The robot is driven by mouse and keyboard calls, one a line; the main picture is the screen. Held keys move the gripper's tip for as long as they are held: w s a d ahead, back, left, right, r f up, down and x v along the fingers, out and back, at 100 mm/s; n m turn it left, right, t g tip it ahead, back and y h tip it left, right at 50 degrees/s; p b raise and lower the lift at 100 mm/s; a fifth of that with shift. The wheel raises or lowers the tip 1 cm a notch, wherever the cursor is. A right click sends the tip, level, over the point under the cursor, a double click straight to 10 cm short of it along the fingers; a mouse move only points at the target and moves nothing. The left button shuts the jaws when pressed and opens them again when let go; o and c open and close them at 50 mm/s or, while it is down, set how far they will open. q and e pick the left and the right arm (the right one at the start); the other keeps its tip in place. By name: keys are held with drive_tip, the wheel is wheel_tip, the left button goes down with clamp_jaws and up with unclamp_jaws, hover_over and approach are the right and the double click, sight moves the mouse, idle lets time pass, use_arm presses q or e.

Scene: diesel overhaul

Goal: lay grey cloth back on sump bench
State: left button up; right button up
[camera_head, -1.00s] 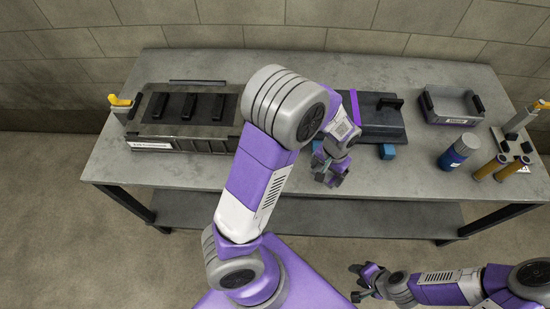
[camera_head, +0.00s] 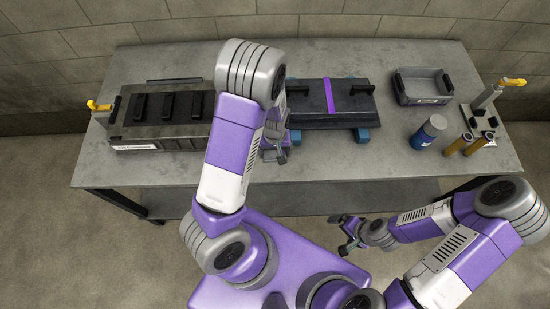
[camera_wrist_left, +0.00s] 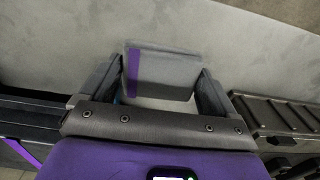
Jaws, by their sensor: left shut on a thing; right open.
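A small grey cloth (camera_wrist_left: 170,75) with a purple band at one end shows between the fingers of my left gripper (camera_wrist_left: 155,85) in the left wrist view. The left gripper is shut on it. In the head view my left gripper (camera_head: 273,152) is over the front part of the grey bench (camera_head: 385,160), between the long dark box and the dark sump-like part. The cloth is hard to make out there. In the wrist view, bare grey surface lies beyond the cloth; I cannot tell whether they touch. My right gripper (camera_head: 348,235) is open and empty, in front of the bench.
A dark part with a purple strap (camera_head: 310,117) rests on blue blocks (camera_head: 362,135). A long dark box (camera_head: 155,138) stands left. A grey bin (camera_head: 423,87), a blue canister (camera_head: 428,132) and brown cylinders (camera_head: 468,145) stand right. Bench is bare along its front middle.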

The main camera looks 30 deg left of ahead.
sight(275, 158)
use_arm(q)
drive_tip(key=shift+w+f+b, duration=0.1)
drive_tip(key=shift+f+b, duration=0.2)
drive_tip(key=shift+f, duration=2.6)
drive_tip(key=shift+f, duration=0.15)
drive_tip(key=o, duration=0.7)
drive_tip(key=shift+o, duration=0.2)
drive_tip(key=shift+r, duration=0.2)
wheel_tip(275, 158, up, 12)
drive_tip(key=shift+p, duration=1.1)
